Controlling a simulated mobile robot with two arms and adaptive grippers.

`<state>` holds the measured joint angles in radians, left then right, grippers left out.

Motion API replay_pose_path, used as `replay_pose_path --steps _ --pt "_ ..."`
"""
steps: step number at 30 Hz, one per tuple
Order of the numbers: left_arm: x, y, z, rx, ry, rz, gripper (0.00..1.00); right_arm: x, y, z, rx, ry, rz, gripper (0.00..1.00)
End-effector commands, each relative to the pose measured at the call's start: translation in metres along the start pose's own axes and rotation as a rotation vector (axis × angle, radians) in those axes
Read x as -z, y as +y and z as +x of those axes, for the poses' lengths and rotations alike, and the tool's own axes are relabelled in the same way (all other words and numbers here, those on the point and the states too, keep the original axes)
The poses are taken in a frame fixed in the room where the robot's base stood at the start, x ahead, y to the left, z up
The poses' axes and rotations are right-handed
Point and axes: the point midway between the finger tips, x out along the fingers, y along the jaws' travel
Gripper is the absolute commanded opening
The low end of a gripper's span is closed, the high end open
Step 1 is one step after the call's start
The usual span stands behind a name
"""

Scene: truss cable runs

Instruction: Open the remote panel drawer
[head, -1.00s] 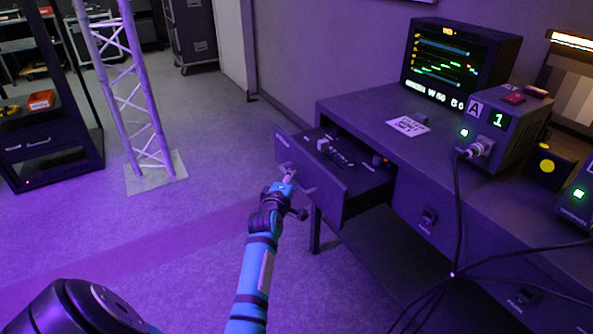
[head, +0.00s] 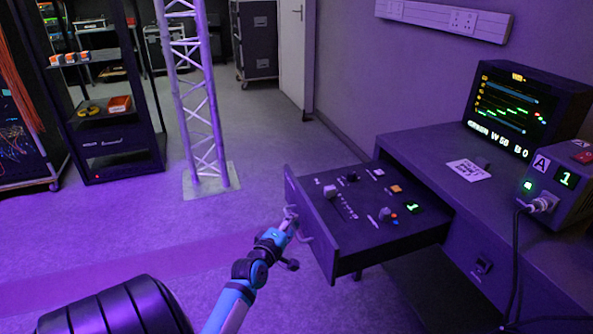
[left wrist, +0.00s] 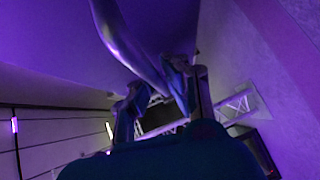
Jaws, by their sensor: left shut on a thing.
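The remote panel drawer (head: 372,215) stands pulled well out from the desk. Its top panel shows a slider, knobs, an orange button and a green lit digit. My left gripper (head: 290,222) is at the drawer's front, shut on the drawer handle (head: 303,228). In the left wrist view the two fingers (left wrist: 160,95) are on either side of the handle bar (left wrist: 135,45), which runs close to the camera. My right gripper is not in view.
The desk (head: 430,150) carries a monitor (head: 525,108), a paper note (head: 468,169) and a box marked A (head: 560,180) with a cable. A truss tower (head: 200,110) and a shelf rack (head: 100,110) stand at the left. The floor between is clear.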

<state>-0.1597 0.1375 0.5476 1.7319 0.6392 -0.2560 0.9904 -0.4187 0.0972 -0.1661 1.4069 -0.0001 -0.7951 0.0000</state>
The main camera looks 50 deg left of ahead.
Motion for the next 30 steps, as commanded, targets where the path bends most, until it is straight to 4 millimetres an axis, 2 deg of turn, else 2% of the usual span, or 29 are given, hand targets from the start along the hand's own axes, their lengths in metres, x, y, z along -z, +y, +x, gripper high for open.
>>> replay_pose_path --steps 7,8,13,23,26,30 --pt "0.002 0.002 0.000 -0.006 0.004 0.004 0.00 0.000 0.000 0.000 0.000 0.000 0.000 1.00" --pt "0.002 0.002 0.000 -0.006 0.004 0.004 0.13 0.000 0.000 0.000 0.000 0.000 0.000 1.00" --pt "0.001 0.002 0.000 -0.004 0.003 0.003 0.34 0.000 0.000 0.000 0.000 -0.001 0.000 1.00" --pt "0.000 0.000 -0.004 0.000 0.001 0.001 0.34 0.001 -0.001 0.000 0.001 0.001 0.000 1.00" --pt "0.000 -0.001 -0.017 0.000 0.001 0.001 0.34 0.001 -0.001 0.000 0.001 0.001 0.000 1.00" --pt "0.001 -0.001 -0.045 0.002 0.002 0.002 0.34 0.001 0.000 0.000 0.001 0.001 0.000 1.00"
